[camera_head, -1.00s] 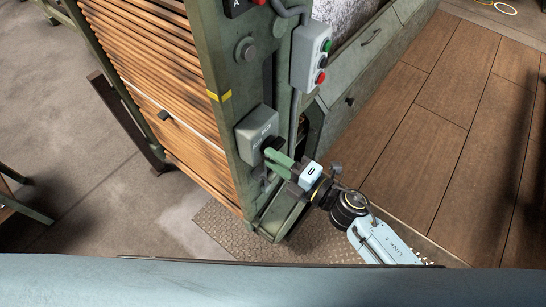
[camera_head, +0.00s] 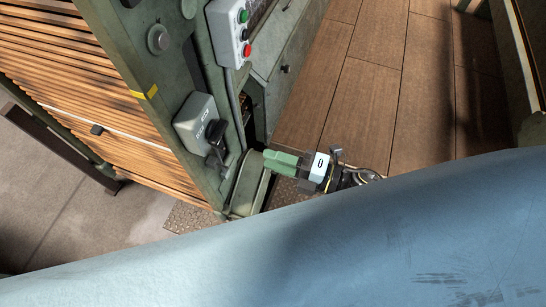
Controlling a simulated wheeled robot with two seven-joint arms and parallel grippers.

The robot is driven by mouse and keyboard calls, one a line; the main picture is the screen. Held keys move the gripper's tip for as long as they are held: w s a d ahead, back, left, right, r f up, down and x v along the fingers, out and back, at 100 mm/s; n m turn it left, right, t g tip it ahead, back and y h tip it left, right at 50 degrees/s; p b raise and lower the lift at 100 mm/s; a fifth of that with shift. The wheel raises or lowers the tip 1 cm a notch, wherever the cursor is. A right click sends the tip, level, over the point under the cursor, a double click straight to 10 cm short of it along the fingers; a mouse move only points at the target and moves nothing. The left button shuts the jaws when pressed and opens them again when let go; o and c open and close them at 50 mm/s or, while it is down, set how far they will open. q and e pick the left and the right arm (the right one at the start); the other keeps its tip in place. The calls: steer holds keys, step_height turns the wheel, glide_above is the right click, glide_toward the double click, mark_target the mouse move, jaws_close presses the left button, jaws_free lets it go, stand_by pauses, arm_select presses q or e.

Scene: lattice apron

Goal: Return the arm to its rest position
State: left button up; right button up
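My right gripper (camera_head: 270,160) has green fingers and a white-and-black body. It is in the lower middle of the head view, to the right of the green frame post. Its fingers lie together with no clear gap and nothing visible between them. They are apart from the black handle (camera_head: 216,134) of a grey switch box (camera_head: 194,122), which is to their left. The rest of the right arm is mostly hidden behind a large pale blue part of mine across the bottom of the view. My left gripper is not in view.
The green post (camera_head: 187,62) carries a grey button box (camera_head: 229,32) with green, black and red buttons. Wooden slats (camera_head: 62,62) fill the left. A green cabinet (camera_head: 288,48) stands behind. Open wooden floor (camera_head: 380,90) lies to the right.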

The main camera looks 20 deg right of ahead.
steer(key=s+d+f+m+h, duration=0.1)
steer(key=d+f+m+h, duration=0.35)
steer(key=f, duration=0.45)
steer(key=s+d+f+m+h, duration=0.1)
steer(key=d+f+m+h, duration=0.25)
steer(key=f+m, duration=0.35)
steer(key=s+d+f+m+h, duration=0.1)
steer(key=d+f+m+h, duration=0.3)
steer(key=f, duration=0.6)
steer(key=s+d+f+m+g+h, duration=0.1)
steer(key=s+f+m+g, duration=0.3)
steer(key=s, duration=0.9)
steer(key=s+d+f+m+g+h, duration=0.1)
steer(key=s+f+m+g, duration=0.4)
steer(key=s+f, duration=0.6)
steer(key=shift+s+d+m+g+h, duration=0.3)
steer(key=shift+s+d+m, duration=0.65)
steer(key=shift+m, duration=0.1)
steer(key=shift+f, duration=0.1)
